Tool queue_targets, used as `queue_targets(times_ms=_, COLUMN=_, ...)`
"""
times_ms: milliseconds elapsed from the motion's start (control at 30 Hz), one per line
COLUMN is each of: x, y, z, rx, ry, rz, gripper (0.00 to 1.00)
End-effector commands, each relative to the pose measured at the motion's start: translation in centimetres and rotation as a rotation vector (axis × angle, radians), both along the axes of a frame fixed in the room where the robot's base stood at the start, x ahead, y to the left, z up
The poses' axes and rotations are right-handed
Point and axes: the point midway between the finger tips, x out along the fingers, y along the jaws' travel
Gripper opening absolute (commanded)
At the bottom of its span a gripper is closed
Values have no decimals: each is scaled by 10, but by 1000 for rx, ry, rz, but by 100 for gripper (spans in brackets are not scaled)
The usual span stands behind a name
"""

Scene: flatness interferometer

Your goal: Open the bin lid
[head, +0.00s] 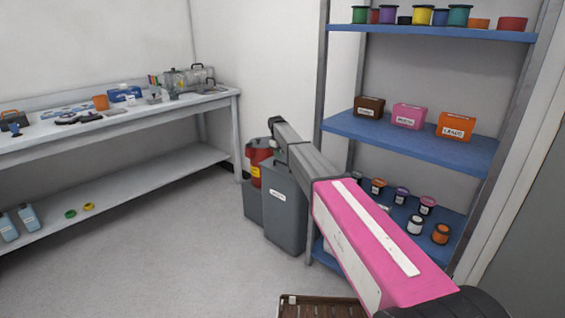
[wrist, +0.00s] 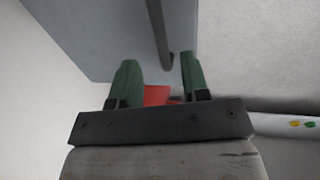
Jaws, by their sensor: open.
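A grey bin (head: 286,215) with a white label stands on the floor beside the blue shelf rack. My arm crosses in front of its top, so most of the lid is hidden in the head view. My gripper (head: 274,123) is at the far end of my arm, above the bin; its fingers are not clear there. In the wrist view my gripper (wrist: 158,62) is open, with two green fingers apart. A dark bar (wrist: 160,35) runs over a blue-grey surface (wrist: 95,35) beyond the fingers. I cannot tell whether the bar lies between the fingertips or farther off.
A red container (head: 257,158) stands behind the bin, against another grey bin (head: 253,205). The rack (head: 420,140) is close on the right. A white workbench (head: 120,125) is at left. The floor (head: 170,250) between is clear, with a brown crate (head: 320,305) in front.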

Motion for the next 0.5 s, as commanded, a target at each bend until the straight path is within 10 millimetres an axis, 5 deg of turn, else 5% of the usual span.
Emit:
queue_targets(times_ms=233, x=7, y=-5, z=-42, rx=0, ry=1, rz=-1, gripper=42)
queue_targets(times_ms=500, x=9, y=-7, z=-55, rx=0, ry=0, rz=-1, gripper=42)
